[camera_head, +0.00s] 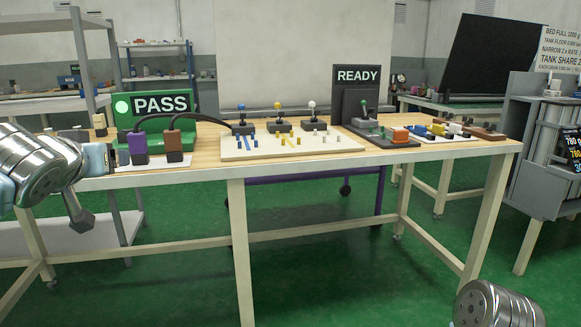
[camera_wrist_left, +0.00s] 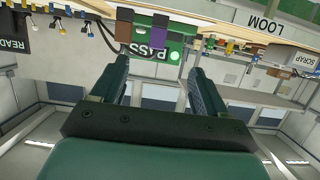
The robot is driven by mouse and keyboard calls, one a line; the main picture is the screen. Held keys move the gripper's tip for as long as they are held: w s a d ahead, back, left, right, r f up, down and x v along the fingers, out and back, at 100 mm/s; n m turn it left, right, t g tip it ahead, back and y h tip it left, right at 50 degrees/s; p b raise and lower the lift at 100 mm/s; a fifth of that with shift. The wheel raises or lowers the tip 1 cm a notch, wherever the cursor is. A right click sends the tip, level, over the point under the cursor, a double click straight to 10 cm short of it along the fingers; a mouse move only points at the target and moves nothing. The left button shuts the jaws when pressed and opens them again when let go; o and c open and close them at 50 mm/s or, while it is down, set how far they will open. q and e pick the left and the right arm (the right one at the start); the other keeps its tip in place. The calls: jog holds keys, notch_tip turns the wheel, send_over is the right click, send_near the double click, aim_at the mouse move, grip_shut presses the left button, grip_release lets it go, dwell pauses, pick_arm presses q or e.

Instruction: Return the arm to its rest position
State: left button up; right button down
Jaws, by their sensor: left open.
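My left arm comes in at the left edge of the head view, with its silver wrist in front of the table's left end. My left gripper (camera_wrist_left: 160,72) is open in the left wrist view, its two dark fingers apart with nothing between them. That view is upside down; beyond the fingertips are the green PASS station (camera_wrist_left: 172,50), a purple block (camera_wrist_left: 156,36) and a brown block (camera_wrist_left: 124,30), apart from the fingers. Only a silver part of my right arm shows at the bottom right of the head view; its gripper is out of view.
The wooden table (camera_head: 262,182) carries the green PASS station (camera_head: 160,106), purple (camera_head: 138,146) and brown (camera_head: 174,143) connectors, a cream board (camera_head: 235,152) with pegs, and a READY station (camera_head: 357,95). A grey rack (camera_head: 540,140) stands right. Green floor in front is clear.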

pick_arm(q)
jog(key=w+d+f+m+g+h+p, duration=0.1)
jog(key=w+d+f+h, duration=0.2)
jog(key=f, duration=0.4)
jog(key=w+d+f+m+g+p, duration=0.15)
jog(key=w+d+f, duration=0.25)
jog(key=f, duration=0.4)
jog(key=s+d+f+g+h+p, duration=0.15)
jog(key=d+f, duration=0.35)
jog(key=f, duration=0.6)
jog(key=s+d+f+g+h+p, duration=0.1)
jog(key=d+f+g+h, duration=0.2)
jog(key=f, duration=0.9)
jog(key=s+d+f+n+g+p, duration=0.1)
jog(key=s+d+f+g+p, duration=0.1)
jog(key=s+f, duration=0.8)
jog(key=s+d+f+g+p, duration=0.2)
jog(key=s+d+f+g, duration=0.2)
jog(key=s+f, duration=0.6)
jog(key=s+d, duration=0.1)
jog(key=s, duration=0.1)
jog(key=shift+s+f+n, duration=0.35)
